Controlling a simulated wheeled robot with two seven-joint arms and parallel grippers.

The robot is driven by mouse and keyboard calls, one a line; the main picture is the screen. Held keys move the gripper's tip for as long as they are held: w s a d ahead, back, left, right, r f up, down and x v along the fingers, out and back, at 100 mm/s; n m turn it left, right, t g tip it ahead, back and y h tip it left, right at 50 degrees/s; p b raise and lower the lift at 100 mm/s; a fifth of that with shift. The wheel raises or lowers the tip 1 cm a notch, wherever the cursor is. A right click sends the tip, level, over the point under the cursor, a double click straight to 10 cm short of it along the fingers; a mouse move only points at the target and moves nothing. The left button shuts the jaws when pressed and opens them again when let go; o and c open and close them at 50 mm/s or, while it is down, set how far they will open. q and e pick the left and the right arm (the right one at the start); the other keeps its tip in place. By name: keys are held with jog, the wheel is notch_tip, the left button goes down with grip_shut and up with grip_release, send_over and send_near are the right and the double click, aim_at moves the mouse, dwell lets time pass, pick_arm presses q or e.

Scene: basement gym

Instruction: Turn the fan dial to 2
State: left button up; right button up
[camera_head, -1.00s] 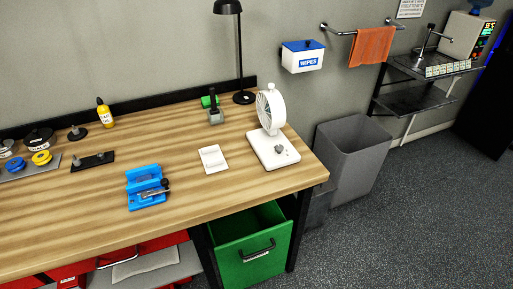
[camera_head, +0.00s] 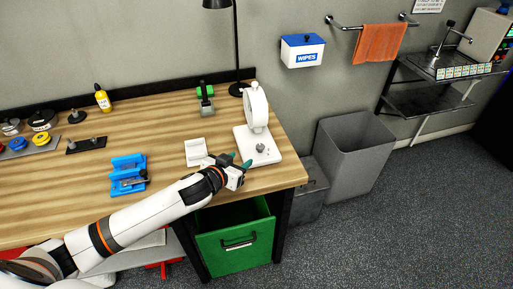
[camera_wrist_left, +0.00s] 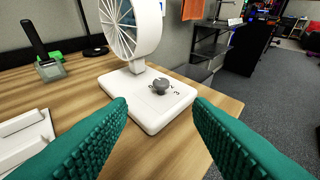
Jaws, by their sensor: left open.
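A white fan (camera_head: 256,108) stands near the right end of the wooden workbench. Its grey dial (camera_head: 260,147) sits on top of the white base (camera_head: 247,156). In the left wrist view the dial (camera_wrist_left: 161,85) lies ahead of and between my fingers, with small dark marks beside it; a "3" is readable to its right. My left gripper (camera_head: 241,164) is open and empty, with green fingers, just in front of the fan base, apart from the dial. It also shows in the left wrist view (camera_wrist_left: 160,112). My right gripper is not in view.
A white notepad-like item (camera_head: 195,150) lies left of the fan, and a blue holder (camera_head: 128,176) further left. A black lamp (camera_head: 238,50) stands behind. The bench's right edge is close; a grey bin (camera_head: 352,155) stands beyond it.

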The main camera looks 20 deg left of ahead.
aim_at(260, 146)
pick_arm(q)
jog(key=x, duration=1.2)
jog(key=shift+d+p, duration=0.1)
jog(key=shift+p, duration=0.3)
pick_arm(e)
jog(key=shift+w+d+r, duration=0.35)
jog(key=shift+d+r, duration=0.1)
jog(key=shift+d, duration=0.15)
pick_arm(q)
jog(key=shift+c, duration=0.6)
jog(key=c, duration=0.8)
jog(key=shift+r, duration=0.1)
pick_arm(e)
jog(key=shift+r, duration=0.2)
